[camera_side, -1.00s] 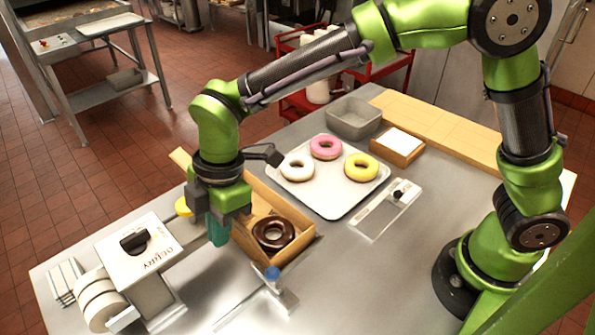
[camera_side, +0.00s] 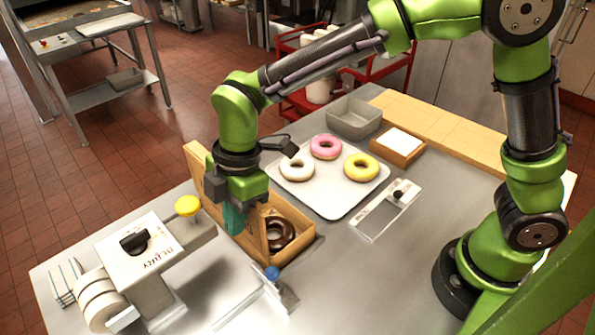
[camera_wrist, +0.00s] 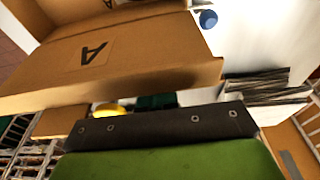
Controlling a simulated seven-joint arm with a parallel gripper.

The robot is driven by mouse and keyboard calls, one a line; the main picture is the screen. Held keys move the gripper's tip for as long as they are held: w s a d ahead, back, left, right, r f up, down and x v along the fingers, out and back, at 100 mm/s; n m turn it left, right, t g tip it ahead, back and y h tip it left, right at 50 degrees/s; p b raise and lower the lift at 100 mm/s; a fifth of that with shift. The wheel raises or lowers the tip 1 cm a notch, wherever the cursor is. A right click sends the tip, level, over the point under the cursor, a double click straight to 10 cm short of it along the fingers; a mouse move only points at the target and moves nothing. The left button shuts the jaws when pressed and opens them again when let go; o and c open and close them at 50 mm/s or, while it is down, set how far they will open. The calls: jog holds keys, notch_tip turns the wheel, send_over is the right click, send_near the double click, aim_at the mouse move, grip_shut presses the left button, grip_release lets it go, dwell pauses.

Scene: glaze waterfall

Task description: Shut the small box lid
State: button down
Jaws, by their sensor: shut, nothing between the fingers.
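The small cardboard box (camera_side: 292,211) sits on the steel table with a chocolate donut (camera_side: 284,231) inside. Its lid (camera_side: 197,167) is raised, roughly upright along the box's left side, and partly hidden by my gripper. My gripper (camera_side: 235,219) is shut and empty, with its teal fingers on the outer, left side of the lid, very close to it; contact cannot be told. In the wrist view the lid (camera_wrist: 150,62), with a label marked "A", fills much of the upper left. The shut fingers (camera_wrist: 157,102) show just past my gripper's dark body.
A dispenser-like machine (camera_side: 140,252) with a yellow knob (camera_side: 188,206) stands close left of the box. A blue-knobbed fixture (camera_side: 274,274) is in front. A tray (camera_side: 335,206) of donuts lies behind right, near a slotted plate (camera_side: 385,210).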

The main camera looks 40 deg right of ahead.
jog(key=d, duration=0.6)
jog(key=shift+d, duration=0.3)
dwell(0.6)
dwell(0.5)
jog(key=a+v, duration=0.1)
jog(key=v, duration=0.5)
dwell(0.4)
jog(key=shift+a, duration=0.1)
jog(key=s+d+r+m+t, duration=0.3)
jog(key=s+d+m, duration=0.2)
jog(key=d+m, duration=0.4)
jog(key=s+d+r+m+t, duration=0.2)
jog(key=s+d+m+t, duration=0.2)
jog(key=d+m, duration=0.6)
jog(key=s+m, duration=0.1)
jog(key=m, duration=0.2)
jog(key=shift+s+r, duration=0.25)
jog(key=shift+r, duration=0.1)
